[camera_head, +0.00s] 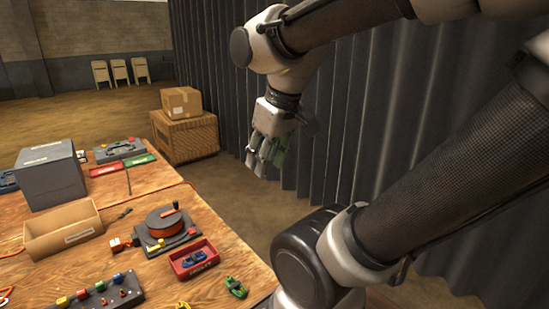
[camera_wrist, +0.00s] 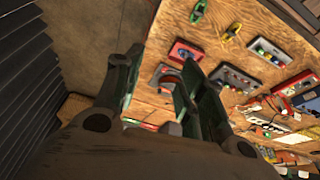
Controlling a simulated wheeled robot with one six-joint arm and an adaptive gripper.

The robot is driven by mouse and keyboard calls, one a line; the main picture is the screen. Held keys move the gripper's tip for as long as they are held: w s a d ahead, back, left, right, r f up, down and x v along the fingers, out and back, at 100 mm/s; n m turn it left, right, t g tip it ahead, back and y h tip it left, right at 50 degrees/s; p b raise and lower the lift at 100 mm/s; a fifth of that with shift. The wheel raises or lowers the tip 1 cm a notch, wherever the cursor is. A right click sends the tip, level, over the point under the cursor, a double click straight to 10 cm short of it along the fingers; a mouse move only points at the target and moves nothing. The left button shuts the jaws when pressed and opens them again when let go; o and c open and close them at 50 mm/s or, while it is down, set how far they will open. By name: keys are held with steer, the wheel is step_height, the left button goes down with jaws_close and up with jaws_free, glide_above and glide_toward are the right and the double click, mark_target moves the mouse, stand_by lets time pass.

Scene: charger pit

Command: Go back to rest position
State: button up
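My gripper (camera_head: 268,160) hangs fingers-down at the end of my raised arm, in front of the dark corrugated wall and to the right of the wooden tables. It is clear of the table edge and touches nothing that I can see. In the wrist view my gripper (camera_wrist: 162,62) shows its two fingers spread apart with nothing between them. The wooden table (camera_head: 225,258) shows below and left, and the table also fills the right of the wrist view (camera_wrist: 222,52).
A wooden crate (camera_head: 187,138) bears a carton (camera_head: 181,102). The corrugated wall (camera_head: 345,120) is close behind my arm.

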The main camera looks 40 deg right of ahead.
steer(key=shift+s+d+r+m, duration=0.2)
steer(key=shift+s+m, duration=0.15)
steer(key=shift+s, duration=0.2)
steer(key=shift+s+d+r+m, duration=0.1)
steer(key=shift+s+d+m, duration=0.05)
steer(key=shift+s+m, duration=0.3)
stand_by(0.9)
